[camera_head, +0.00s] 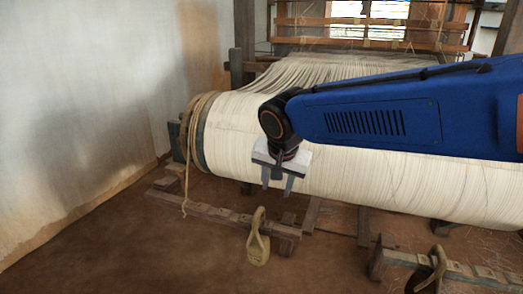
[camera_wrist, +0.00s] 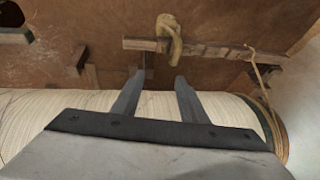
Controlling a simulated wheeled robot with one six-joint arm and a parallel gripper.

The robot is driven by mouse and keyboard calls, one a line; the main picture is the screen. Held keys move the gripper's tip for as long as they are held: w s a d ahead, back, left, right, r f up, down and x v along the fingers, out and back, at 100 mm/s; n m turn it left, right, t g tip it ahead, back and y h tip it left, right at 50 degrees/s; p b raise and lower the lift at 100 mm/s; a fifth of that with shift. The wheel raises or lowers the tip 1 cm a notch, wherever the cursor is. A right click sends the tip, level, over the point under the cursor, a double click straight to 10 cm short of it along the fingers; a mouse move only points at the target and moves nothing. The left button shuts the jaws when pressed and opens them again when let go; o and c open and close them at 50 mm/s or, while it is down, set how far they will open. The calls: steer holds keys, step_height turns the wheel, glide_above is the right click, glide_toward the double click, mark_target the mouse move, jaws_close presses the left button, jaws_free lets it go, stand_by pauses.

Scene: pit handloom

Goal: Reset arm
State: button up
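My gripper (camera_head: 277,188) hangs in front of the large cream warp roll (camera_head: 400,178) in the head view, fingers pointing down. In the wrist view, my gripper (camera_wrist: 158,80) shows two dark fingers spread apart with nothing between them. The warp roll (camera_wrist: 68,108) passes behind the fingers there. My blue arm reaches in from the right and covers part of the roll in the head view.
A notched wooden bar (camera_head: 225,215) lies low in front of the roll, with a yellowish looped piece (camera_head: 258,240) at it. Another bar (camera_head: 460,270) is at lower right. A rope (camera_head: 187,150) wraps the roll's left end. The wall (camera_head: 70,110) is left; brown floor (camera_head: 130,250) is clear.

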steer(key=s+d+f+n, duration=0.1)
steer(key=s+d, duration=0.4)
steer(key=d, duration=0.3)
steer(key=s+d+f+n, duration=0.1)
steer(key=s+d, duration=0.3)
steer(key=d, duration=0.4)
steer(key=s+d+f+n, duration=0.1)
steer(key=s+d+f, duration=0.2)
steer(key=s, duration=0.3)
steer(key=s+d+f+n, duration=0.1)
steer(key=s+d+f, duration=0.2)
steer(key=s+d, duration=0.3)
steer(key=shift+s+f, duration=0.3)
steer(key=shift+s, duration=0.15)
